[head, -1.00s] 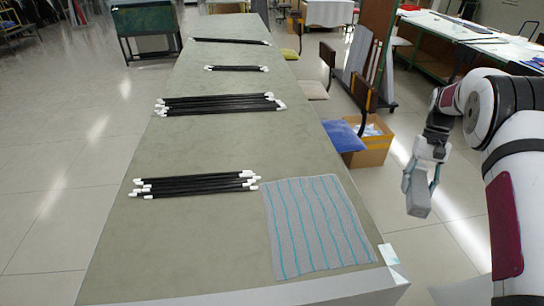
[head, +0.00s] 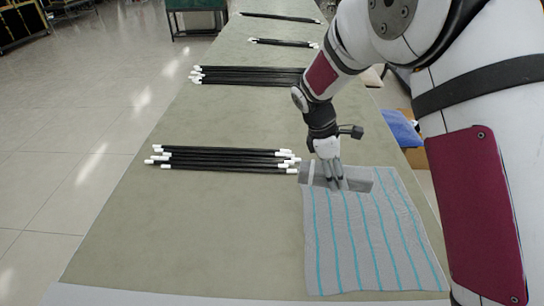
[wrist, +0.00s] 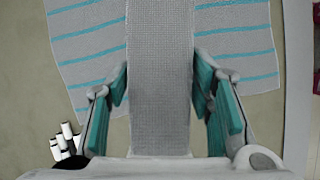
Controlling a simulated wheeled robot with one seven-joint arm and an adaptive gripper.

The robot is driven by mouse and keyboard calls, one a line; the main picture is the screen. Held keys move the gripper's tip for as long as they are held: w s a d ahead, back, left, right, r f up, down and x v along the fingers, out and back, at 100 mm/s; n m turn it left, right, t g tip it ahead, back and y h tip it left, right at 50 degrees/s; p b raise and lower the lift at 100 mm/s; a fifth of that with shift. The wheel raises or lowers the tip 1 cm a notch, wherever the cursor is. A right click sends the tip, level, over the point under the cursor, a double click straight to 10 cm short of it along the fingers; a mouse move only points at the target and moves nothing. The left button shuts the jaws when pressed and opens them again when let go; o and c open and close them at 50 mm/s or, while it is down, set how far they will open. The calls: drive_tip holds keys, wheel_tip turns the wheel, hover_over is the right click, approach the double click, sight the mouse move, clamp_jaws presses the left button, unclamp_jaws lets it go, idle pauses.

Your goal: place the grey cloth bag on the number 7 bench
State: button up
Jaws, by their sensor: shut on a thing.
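The grey cloth bag (head: 357,180) is a slim grey block with a paler band near its left end. It lies across the far edge of a striped cloth in the head view. My gripper (head: 335,183) points down and is shut on its middle. In the wrist view the bag (wrist: 160,80) runs lengthwise between the two teal-padded fingers, with a woven surface. I cannot tell whether it touches the cloth or hangs just above. The long grey-green bench (head: 220,220) is below it; no number shows on it.
The grey cloth with teal stripes (head: 350,240) lies flat at the bench's near right. A bundle of black rods with white ends (head: 225,158) lies close to the bag's left end. More rods (head: 245,75) lie farther back. The bench's near left is clear.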

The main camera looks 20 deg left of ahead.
drive_tip(key=s+a+f+n+t+b, duration=0.1)
drive_tip(key=a+f+n+b, duration=0.1)
drive_tip(key=n, duration=0.1)
drive_tip(key=s+a+f+n+t+y+b, duration=0.1)
drive_tip(key=s+a+f+n+b, duration=0.1)
drive_tip(key=a+f+n+b, duration=0.1)
drive_tip(key=s+a+f+n+t+y+b, duration=0.1)
drive_tip(key=s+a+f+n+b, duration=0.1)
drive_tip(key=n, duration=0.2)
drive_tip(key=shift+s+a+f+n+t+b, duration=0.2)
drive_tip(key=shift+a+f+n+t+b, duration=0.05)
drive_tip(key=shift+f+n+t+b, duration=0.1)
drive_tip(key=shift+s+a+f, duration=0.1)
drive_tip(key=shift+s+a, duration=0.1)
drive_tip(key=shift+s, duration=0.05)
drive_tip(key=s+a, duration=0.3)
drive_tip(key=a, duration=0.1)
drive_tip(key=s+a+f, duration=0.1)
drive_tip(key=s+a, duration=0.1)
drive_tip(key=a, duration=0.2)
drive_tip(key=s+a, duration=0.3)
drive_tip(key=a, duration=0.1)
drive_tip(key=shift+s+a+f, duration=0.2)
drive_tip(key=shift+s, duration=0.15)
drive_tip(key=shift+s+a+f+b, duration=0.15)
drive_tip(key=shift+a+f+b, duration=0.05)
drive_tip(key=shift+f, duration=0.7)
drive_tip(key=shift+s+a+f+b, duration=0.1)
drive_tip(key=shift+a+f+b, duration=0.1)
drive_tip(key=shift+f, duration=0.7)
